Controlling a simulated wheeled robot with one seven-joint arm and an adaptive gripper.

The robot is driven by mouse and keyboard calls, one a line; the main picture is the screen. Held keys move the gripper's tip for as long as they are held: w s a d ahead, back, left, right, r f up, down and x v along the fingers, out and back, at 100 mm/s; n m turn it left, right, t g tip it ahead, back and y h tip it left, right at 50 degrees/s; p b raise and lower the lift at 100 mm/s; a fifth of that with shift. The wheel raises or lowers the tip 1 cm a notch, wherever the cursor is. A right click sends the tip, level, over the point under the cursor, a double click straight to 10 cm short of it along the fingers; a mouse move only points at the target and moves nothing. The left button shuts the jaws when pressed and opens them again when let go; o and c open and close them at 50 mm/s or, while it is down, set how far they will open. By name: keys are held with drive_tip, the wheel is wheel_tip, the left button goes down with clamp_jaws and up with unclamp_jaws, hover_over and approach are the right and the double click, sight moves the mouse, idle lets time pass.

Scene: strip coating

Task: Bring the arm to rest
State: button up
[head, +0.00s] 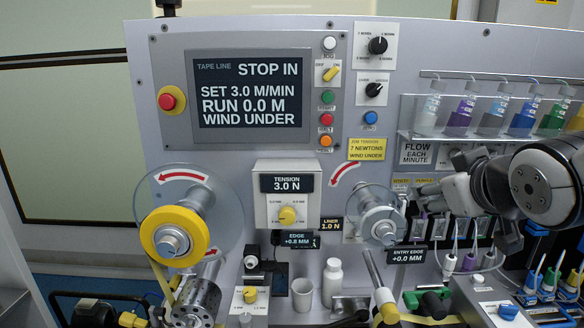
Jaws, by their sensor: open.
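My arm reaches in from the right edge, in front of the right part of the machine panel (330,225). Its white and dark rounded links hide part of the panel below the bottle shelf. My gripper (428,195) is at the left end of the arm, small in this view and pointing left. It is open and I see nothing held in it. It is to the right of the clear liner reel (382,222) and appears apart from it, though the depth is hard to judge.
A display (252,92) reads STOP IN, run 0.0 M. A yellow tape roll (174,236) sits at left. A white cup (303,294) and white bottle (332,283) stand below the tension dial (287,215). Coloured bottles (462,110) line a shelf at upper right.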

drive_tip(key=s+a+f+m+g, duration=0.1)
drive_tip(key=s+a+f+g, duration=0.1)
drive_tip(key=s, duration=0.4)
drive_tip(key=s+a+f+m+g+y, duration=0.1)
drive_tip(key=s+a+f+g, duration=0.1)
drive_tip(key=s, duration=0.5)
drive_tip(key=s+a+f+m+g, duration=0.1)
drive_tip(key=s+f+g, duration=0.2)
drive_tip(key=s, duration=0.4)
drive_tip(key=shift+a+f+g+y, duration=0.3)
drive_tip(key=shift+a+f+y, duration=0.1)
drive_tip(key=shift+f, duration=0.45)
